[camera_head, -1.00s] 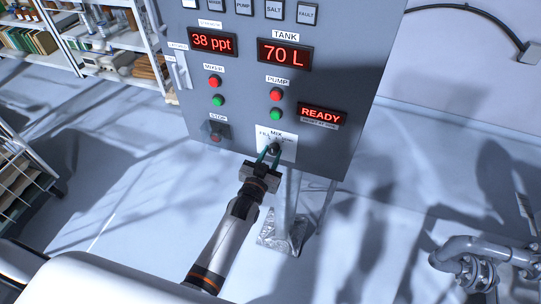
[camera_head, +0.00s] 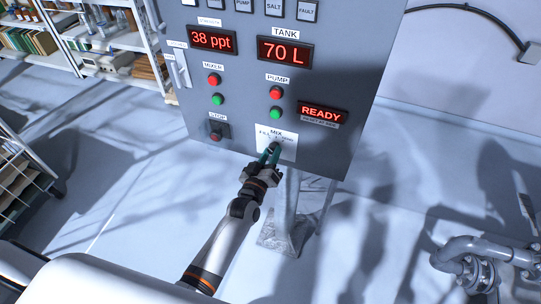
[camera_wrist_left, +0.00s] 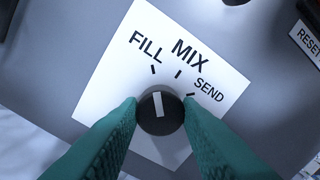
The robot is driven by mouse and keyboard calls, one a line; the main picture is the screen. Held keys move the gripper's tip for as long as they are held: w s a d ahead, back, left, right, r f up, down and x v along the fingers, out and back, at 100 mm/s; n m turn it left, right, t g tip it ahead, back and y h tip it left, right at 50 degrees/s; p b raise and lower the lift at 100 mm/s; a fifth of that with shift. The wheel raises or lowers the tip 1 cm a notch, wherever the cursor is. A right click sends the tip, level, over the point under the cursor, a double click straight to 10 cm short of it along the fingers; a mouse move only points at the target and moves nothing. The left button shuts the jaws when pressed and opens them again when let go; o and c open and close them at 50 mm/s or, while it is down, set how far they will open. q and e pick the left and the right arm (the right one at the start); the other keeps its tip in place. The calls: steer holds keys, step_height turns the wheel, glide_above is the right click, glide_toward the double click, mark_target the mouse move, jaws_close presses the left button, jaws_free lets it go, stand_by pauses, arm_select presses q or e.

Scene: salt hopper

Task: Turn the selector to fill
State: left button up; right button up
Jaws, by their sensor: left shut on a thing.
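The selector is a round black knob (camera_wrist_left: 160,113) with a white pointer line, on a white plate (camera_wrist_left: 210,62) marked FILL, MIX and SEND. In the left wrist view the pointer line lines up with the tick under FILL. My left gripper (camera_head: 272,153) has its green fingers shut on the knob, one on each side; the fingers also show in the left wrist view (camera_wrist_left: 160,118). In the head view the knob (camera_head: 275,146) is small and partly covered by the fingers. My right gripper is not in view.
The grey panel (camera_head: 240,130) also has red and green buttons, a stop button (camera_head: 216,135), and displays reading 38 ppt, 70 L and READY (camera_head: 322,113). A support post (camera_head: 284,215) stands below it. Shelves stand at left, pipes (camera_head: 480,255) at lower right.

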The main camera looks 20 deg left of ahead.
arm_select(q)
steer(key=shift+n, duration=0.3)
steer(key=o, duration=1)
steer(key=shift+s+f, duration=0.1)
steer(key=shift+s, duration=0.25)
steer(key=s+b, duration=0.1)
steer(key=s, duration=0.2)
steer(key=s+b, duration=0.1)
steer(key=s, duration=0.3)
steer(key=s+b, duration=0.1)
steer(key=s, duration=0.3)
steer(key=shift+s+a, duration=0.15)
steer(key=shift+a, duration=0.15)
